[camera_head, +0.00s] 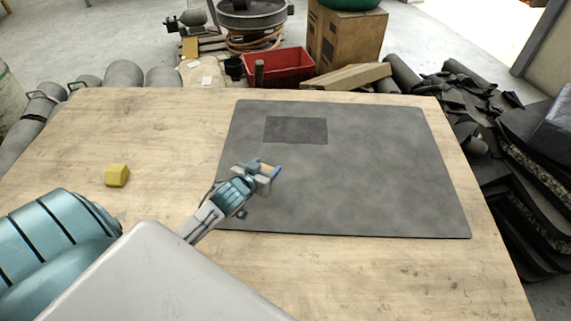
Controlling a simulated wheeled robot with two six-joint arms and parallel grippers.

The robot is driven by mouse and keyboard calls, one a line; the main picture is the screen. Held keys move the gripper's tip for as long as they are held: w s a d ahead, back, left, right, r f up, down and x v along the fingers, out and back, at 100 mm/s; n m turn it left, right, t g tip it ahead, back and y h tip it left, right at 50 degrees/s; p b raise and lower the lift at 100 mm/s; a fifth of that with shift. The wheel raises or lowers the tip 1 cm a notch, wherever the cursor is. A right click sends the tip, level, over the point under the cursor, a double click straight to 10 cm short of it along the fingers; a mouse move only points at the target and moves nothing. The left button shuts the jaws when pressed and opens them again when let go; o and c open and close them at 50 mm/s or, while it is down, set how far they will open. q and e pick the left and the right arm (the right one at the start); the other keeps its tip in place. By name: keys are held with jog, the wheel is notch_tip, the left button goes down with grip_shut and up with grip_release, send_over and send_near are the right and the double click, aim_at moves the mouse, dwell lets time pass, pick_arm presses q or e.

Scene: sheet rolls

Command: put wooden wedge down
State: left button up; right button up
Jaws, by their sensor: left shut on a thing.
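My left gripper (268,169) reaches in from the lower left and is over the grey mat, left of its middle. It is shut on a small tan piece, the wooden wedge (266,171), which shows only partly between the fingers. I cannot tell whether the wedge touches the mat. The dark grey mat (370,170) lies flat on the table, with a darker rectangle (296,130) on its upper left part. My right gripper is not in view.
A yellow block (117,175) sits on the wooden table (165,125), left of the mat. Behind the table are a red crate (278,69), a cardboard box (345,40) and grey rolls (123,75). Dark sheets (525,150) are piled at the right. The mat's right half is clear.

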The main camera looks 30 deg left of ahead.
pick_arm(q)
jog(key=w, duration=0.2)
jog(key=w+d, duration=0.1)
jog(key=w, duration=0.3)
jog(key=shift+w+d+f, duration=0.2)
jog(key=shift+d+f, duration=0.05)
jog(key=shift+d, duration=0.05)
jog(key=shift+w+f, duration=0.1)
jog(key=shift+w, duration=0.05)
jog(key=shift+f, duration=0.3)
notch_tip(320, 180, down, 2)
jog(key=shift+d+f, duration=0.1)
jog(key=shift+f, duration=0.9)
jog(key=o, duration=1.1)
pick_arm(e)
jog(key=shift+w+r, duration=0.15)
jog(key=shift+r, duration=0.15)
